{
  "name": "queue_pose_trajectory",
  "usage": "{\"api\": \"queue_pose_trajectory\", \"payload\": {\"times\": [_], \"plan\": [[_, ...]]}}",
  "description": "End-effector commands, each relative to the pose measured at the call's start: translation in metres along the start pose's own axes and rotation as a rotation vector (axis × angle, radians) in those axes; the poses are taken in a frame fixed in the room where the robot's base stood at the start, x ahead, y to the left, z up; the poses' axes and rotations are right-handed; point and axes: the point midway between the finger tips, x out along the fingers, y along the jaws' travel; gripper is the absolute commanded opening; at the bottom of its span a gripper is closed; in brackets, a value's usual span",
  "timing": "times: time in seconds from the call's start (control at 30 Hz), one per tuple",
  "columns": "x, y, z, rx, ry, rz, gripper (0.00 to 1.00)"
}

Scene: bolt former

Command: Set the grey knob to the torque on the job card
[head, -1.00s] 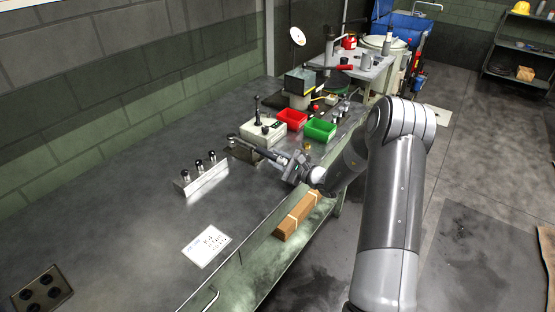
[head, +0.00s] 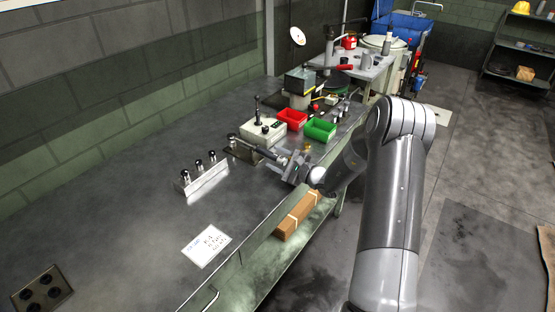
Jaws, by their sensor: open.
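The job card (head: 207,246) lies flat on the bench near its front edge, a white sheet whose writing is too small to read. A pale control box (head: 262,132) stands on the bench with a dark upright lever and small dark details on it. I cannot tell for sure which part is the grey knob. A long tool with a round head (head: 233,138) and a dark shaft lies in front of the box and points toward my gripper. My gripper (head: 281,160) is open at the tool's near end, over the bench's front edge; its fingertips are hard to make out.
A metal block with several upright sockets (head: 200,174) stands left of the tool. Red (head: 291,119) and green (head: 319,130) bins sit right of the box. A cardboard box (head: 297,217) lies on the lower shelf. The bench left of the card is mostly clear.

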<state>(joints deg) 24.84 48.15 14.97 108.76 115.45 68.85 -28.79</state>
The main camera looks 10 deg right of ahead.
Motion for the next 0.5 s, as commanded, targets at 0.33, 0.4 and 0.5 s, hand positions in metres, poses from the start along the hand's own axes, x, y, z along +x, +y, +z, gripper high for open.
{"api": "queue_pose_trajectory", "payload": {"times": [0.33,0.4,0.5], "plan": [[-0.015,-0.001,-0.001,-0.001,0.003,-0.002,0.5],[-0.028,-0.001,0.0,0.0,0.003,-0.002,0.5],[-0.049,-0.001,-0.001,0.0,0.004,-0.002,0.5]]}}
